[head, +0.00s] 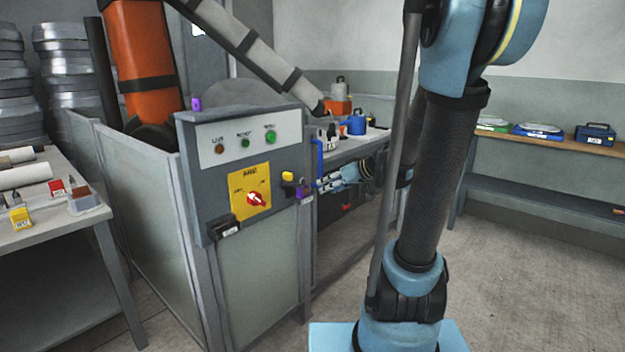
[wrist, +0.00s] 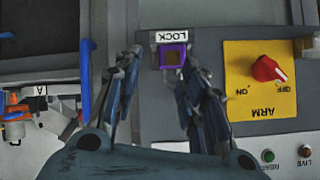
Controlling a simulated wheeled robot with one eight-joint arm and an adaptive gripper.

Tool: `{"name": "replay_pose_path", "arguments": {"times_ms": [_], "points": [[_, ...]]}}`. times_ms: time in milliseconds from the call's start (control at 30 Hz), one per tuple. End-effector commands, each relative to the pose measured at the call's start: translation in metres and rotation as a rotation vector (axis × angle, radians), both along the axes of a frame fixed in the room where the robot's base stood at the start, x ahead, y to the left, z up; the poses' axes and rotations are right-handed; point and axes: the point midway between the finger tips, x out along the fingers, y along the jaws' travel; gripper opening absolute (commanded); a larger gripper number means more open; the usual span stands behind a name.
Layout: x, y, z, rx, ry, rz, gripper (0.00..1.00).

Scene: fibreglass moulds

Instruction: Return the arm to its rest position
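My blue arm rises on the right of the head view. My gripper (head: 321,184) is beyond it, beside the right end of the grey control panel (head: 205,185), with its fingers pointing left. In the wrist view my gripper (wrist: 161,58) is open, its two fingers apart with nothing held between them. Whether a finger touches the panel cannot be told.
The panel has a red rotary switch (wrist: 268,68) on a yellow ARM plate and indicator lamps. A yellow-and-black item (head: 288,178) and a blue handle (head: 318,160) are near my gripper. A table (head: 60,232) stands left; open floor lies right.

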Motion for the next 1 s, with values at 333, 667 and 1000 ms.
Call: {"name": "replay_pose_path", "arguments": {"times_ms": [333,667,1000], "points": [[-0.090,-0.020,-0.033,-0.142,0.255,-0.087,0.38],[-0.171,-0.060,-0.067,-0.295,0.463,-0.247,0.38],[-0.242,-0.110,-0.095,-0.451,0.611,-0.462,0.38]]}}
